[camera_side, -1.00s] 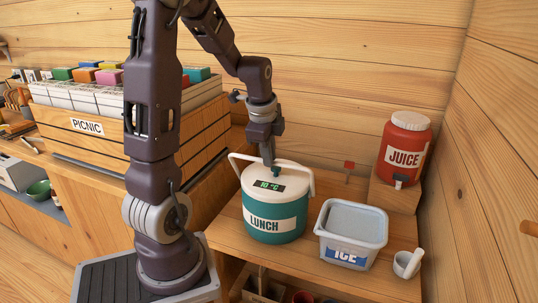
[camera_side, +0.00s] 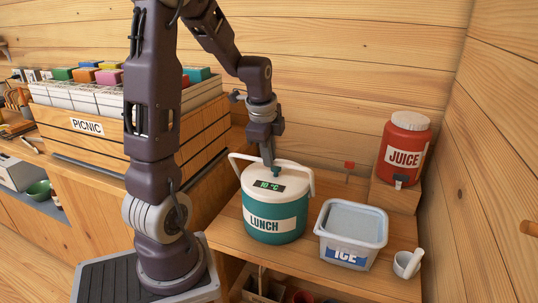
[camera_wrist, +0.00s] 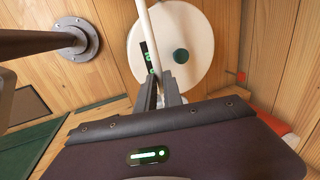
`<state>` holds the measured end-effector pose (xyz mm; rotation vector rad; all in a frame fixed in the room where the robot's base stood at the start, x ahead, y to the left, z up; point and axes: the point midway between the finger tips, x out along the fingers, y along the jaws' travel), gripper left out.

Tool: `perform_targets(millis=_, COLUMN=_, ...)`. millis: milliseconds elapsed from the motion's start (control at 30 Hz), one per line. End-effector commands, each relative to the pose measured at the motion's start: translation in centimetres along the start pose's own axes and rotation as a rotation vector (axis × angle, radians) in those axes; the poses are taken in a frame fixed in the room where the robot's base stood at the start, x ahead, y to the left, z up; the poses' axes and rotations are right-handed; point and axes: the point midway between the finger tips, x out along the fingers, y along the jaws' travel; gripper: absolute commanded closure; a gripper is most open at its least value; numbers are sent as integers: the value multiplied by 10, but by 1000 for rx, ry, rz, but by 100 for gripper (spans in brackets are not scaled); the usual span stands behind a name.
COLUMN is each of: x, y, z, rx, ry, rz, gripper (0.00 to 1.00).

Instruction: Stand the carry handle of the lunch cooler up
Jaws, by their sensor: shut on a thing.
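The lunch cooler (camera_side: 275,220) is a round teal tub with a white lid, a LUNCH label and a 10 °C display. It stands on the wooden counter. Its white carry handle (camera_side: 298,167) is raised, with its bar crossing above the lid; its exact tilt is hard to judge. In the wrist view the bar (camera_wrist: 147,30) passes over the lid to one side of the teal knob (camera_wrist: 180,56). My gripper (camera_side: 268,161) points down and is shut on the handle's bar, also seen between the fingers in the wrist view (camera_wrist: 160,82).
An ICE tub (camera_side: 350,235) stands close to the cooler's right, with a small white cup (camera_side: 405,264) beside it. A red JUICE jug (camera_side: 404,150) sits on a wooden block behind. A PICNIC crate (camera_side: 110,135) is at the left. The wooden wall is close behind.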

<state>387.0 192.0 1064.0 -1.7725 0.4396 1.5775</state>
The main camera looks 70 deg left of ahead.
Motion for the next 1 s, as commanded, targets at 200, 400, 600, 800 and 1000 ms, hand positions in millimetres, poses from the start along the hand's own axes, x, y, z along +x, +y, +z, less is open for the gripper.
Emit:
perform_targets(millis=200, x=0, y=0, z=0, rx=0, ry=0, rz=-1, gripper=100)
perform_targets(millis=400, x=0, y=-9, z=0, rx=-1, ry=-2, rz=39, gripper=100)
perform_targets(millis=600, x=0, y=-39, z=0, rx=-1, ry=-1, rz=210, gripper=100)
perform_targets(millis=800, x=5, y=-74, z=0, rx=1, ry=0, rz=250, gripper=100)
perform_targets(millis=1000, x=8, y=-84, z=0, rx=1, ry=0, rz=249, gripper=100)
